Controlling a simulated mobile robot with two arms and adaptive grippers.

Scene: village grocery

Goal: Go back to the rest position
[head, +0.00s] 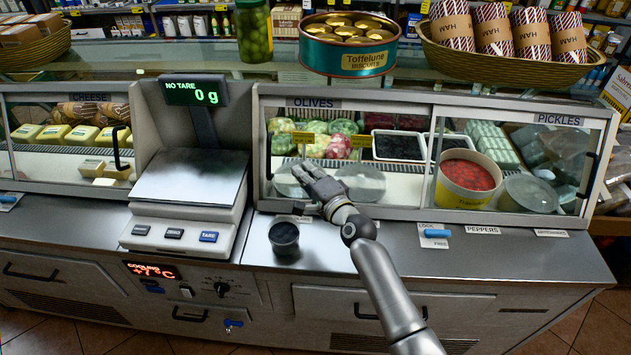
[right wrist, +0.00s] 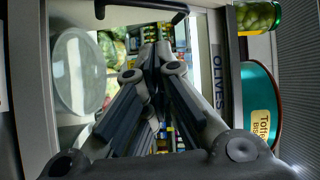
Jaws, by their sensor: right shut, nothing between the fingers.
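My right gripper (head: 304,172) is in front of the glass of the olives case, above the steel counter (head: 420,262). Its arm comes up from the bottom right of the head view. In the right wrist view the two fingers of the right gripper (right wrist: 151,52) meet, with nothing held between them. A dark handle (right wrist: 140,20) of the case shows close to the fingertips there. My left gripper does not show in either view.
A small dark cup (head: 284,238) stands on the counter just below my right gripper. A scale (head: 190,190) reading 0 g is to the left. The glass case holds a tub of red peppers (head: 467,175). A biscuit tin (head: 347,55) stands on top.

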